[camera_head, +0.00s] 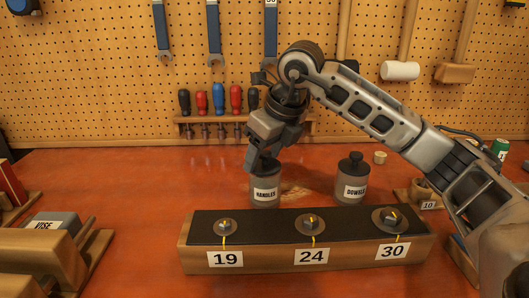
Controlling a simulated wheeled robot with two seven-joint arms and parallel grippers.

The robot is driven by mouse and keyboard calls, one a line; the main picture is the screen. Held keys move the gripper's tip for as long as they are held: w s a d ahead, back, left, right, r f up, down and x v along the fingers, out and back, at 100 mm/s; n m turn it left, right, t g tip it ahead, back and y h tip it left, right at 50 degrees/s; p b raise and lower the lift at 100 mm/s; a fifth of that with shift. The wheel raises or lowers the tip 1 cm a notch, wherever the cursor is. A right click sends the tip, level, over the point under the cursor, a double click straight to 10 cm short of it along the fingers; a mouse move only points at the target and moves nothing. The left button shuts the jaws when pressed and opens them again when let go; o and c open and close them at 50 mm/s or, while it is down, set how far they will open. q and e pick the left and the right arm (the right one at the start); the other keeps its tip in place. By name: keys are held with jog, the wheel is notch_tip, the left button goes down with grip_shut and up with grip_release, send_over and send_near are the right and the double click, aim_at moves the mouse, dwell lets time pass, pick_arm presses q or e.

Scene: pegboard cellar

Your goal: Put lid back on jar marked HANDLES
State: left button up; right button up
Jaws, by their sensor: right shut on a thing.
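The jar marked HANDLES (265,198) is a grey cylinder with a white label, standing upright on the red-brown bench behind the numbered wooden block. My right gripper (263,163) points down at the jar's top, its fingers shut on the lid, which is dark and mostly hidden by them. The lid is at or just above the jar's mouth; I cannot tell whether it touches the rim. My left gripper is not in view.
The DOWELS jar (350,191) stands to the right with its dark lid on. In front lies a block (308,256) marked 19, 24 and 30. A VISE-labelled thing (50,226) is at left. Screwdrivers (218,100) hang behind.

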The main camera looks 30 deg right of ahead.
jog(key=o, duration=1.4)
jog(key=shift+r+p, duration=2.9)
jog(key=shift+r, duration=0.65)
grip_shut()
